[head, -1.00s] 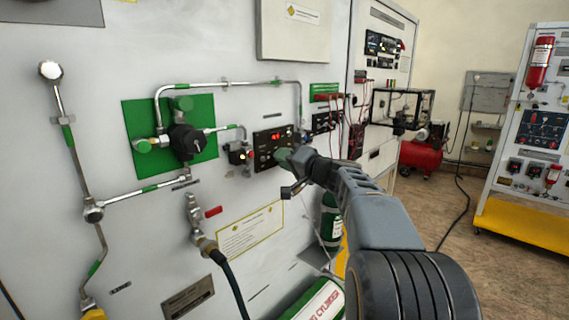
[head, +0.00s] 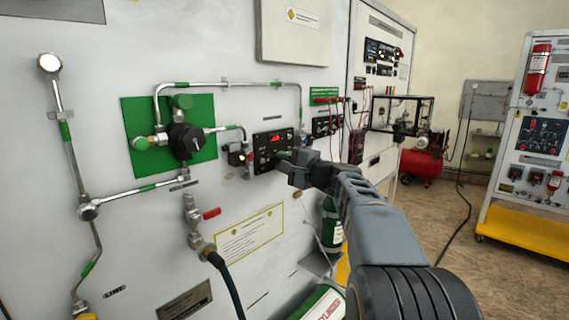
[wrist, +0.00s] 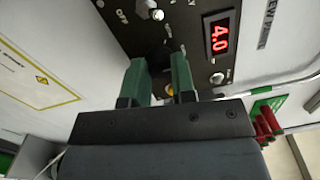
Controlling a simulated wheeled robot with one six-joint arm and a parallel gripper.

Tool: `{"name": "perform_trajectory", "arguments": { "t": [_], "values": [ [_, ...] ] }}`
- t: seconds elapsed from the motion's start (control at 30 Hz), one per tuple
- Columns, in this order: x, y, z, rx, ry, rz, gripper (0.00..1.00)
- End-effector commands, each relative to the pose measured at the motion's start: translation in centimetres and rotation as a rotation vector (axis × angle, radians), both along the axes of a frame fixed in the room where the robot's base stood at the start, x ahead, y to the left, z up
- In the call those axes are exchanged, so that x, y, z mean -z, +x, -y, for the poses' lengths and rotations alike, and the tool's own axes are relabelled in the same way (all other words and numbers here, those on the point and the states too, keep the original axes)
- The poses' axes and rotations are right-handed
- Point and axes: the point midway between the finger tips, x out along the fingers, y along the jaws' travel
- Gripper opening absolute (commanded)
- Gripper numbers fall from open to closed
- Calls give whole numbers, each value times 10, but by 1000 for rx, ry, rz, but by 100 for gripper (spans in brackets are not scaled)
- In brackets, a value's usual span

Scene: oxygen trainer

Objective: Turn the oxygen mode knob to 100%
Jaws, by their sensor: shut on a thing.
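A black control panel (head: 266,152) with a lit red display (head: 275,138) is on the pale wall unit. In the wrist view the panel (wrist: 130,35) is close, and its display (wrist: 220,38) reads 4.0. My gripper (head: 283,156) is at the panel's lower right. In the wrist view the two green fingers of my gripper (wrist: 160,76) point at the panel face with a narrow gap between them. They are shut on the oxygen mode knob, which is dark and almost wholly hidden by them. Its pointer and setting cannot be read.
A toggle switch (wrist: 157,14) and a small button (wrist: 217,78) sit close to my fingers. Left of the panel are a black valve knob (head: 186,141) on a green plate, metal pipes and a red-handled valve (head: 211,213). Red plugs and leads (head: 326,99) are at the right.

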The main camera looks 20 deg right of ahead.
Motion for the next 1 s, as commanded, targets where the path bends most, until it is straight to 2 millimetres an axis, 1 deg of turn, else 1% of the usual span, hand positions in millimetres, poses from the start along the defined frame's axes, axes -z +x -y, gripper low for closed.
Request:
{"name": "perform_trajectory", "arguments": {
  "t": [0.2,0.63,0.67,0.9,0.93,1.0],
  "values": [
    [0,0,0,-1,36,-14,1],
    [0,0,0,-1,42,-16,1],
    [0,0,0,-1,42,-16,25],
    [0,0,0,0,41,-16,48],
    [0,0,0,0,41,-16,50],
    [0,0,0,0,41,-16,50]
  ]
}}
